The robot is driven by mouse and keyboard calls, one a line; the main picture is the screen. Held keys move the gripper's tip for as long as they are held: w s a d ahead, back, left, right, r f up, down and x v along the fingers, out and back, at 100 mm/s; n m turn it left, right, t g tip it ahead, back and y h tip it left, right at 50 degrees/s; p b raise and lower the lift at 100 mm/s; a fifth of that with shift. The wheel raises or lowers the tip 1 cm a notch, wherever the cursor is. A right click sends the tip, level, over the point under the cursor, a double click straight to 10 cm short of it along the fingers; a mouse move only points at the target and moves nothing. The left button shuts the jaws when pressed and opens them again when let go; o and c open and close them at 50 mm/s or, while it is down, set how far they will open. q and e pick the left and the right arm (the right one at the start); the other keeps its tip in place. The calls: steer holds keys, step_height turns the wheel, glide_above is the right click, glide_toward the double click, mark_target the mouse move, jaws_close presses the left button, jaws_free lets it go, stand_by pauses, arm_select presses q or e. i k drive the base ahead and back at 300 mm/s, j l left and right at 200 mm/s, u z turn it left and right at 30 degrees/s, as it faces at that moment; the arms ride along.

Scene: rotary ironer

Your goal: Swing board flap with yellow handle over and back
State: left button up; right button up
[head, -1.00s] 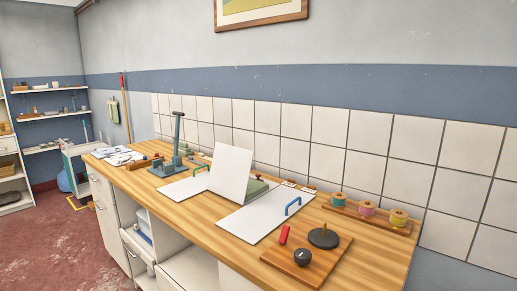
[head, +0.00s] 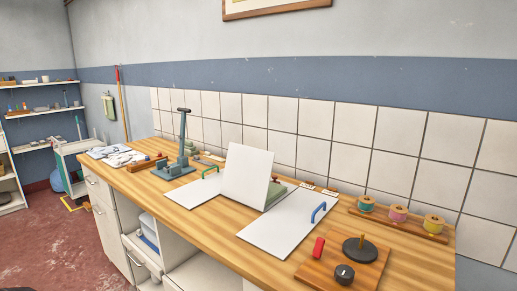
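A white board flap (head: 248,176) stands raised and tilted in the middle of the wooden counter. No yellow handle shows on the side I see; its far side is hidden. A flat white panel with a green handle (head: 210,172) lies to its left. Another flat white panel (head: 282,228) with a blue handle (head: 318,212) lies to its right. A green block (head: 275,192) shows partly behind the raised flap. Neither of my grippers is in view.
A blue-grey lever press (head: 182,150) stands left of the panels. A wooden board (head: 318,272) with a black knob, red piece and dark disc is at the front right. A rack of spools (head: 398,218) sits near the tiled wall. The counter's front edge is mostly clear.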

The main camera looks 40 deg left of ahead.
mark_target(248, 170)
steer(key=j+z, duration=0.15)
steer(key=j, duration=0.7)
steer(key=k+j+z, duration=0.1)
steer(key=j, duration=0.75)
steer(key=k, duration=0.05)
